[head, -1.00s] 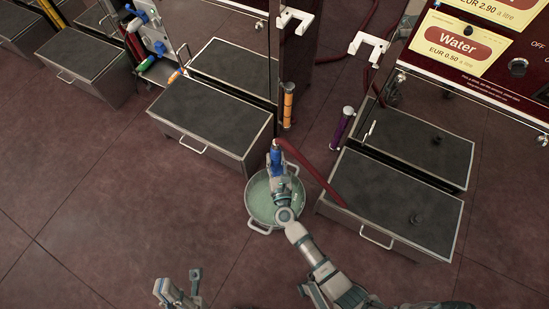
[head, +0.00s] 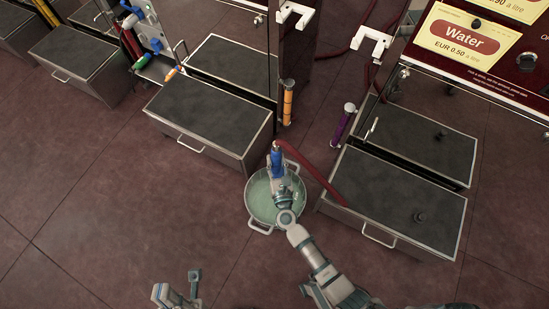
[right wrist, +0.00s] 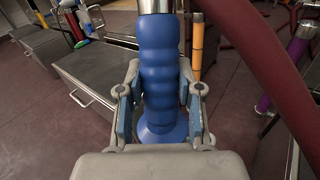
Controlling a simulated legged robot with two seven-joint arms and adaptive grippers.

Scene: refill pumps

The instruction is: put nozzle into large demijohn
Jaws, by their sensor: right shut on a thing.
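A blue nozzle handle (head: 276,160) with a dark red hose (head: 312,171) is held by my right gripper (head: 279,178), above a round two-handled pot. In the right wrist view the ribbed blue nozzle (right wrist: 160,80) stands upright between the two fingers of my right gripper (right wrist: 160,104), which are closed on it. The nozzle's outlet end is not visible. My left gripper (head: 178,291) is at the bottom edge of the head view, away from everything; its fingers look spread and empty. I see no vessel that is clearly a large demijohn.
The pot (head: 258,217) with pale green contents stands on the floor between two dark-topped metal boxes, left (head: 208,118) and right (head: 400,205). Orange (head: 288,103) and purple (head: 343,122) handles hang behind. A Water sign (head: 465,40) is upper right. Floor at lower left is clear.

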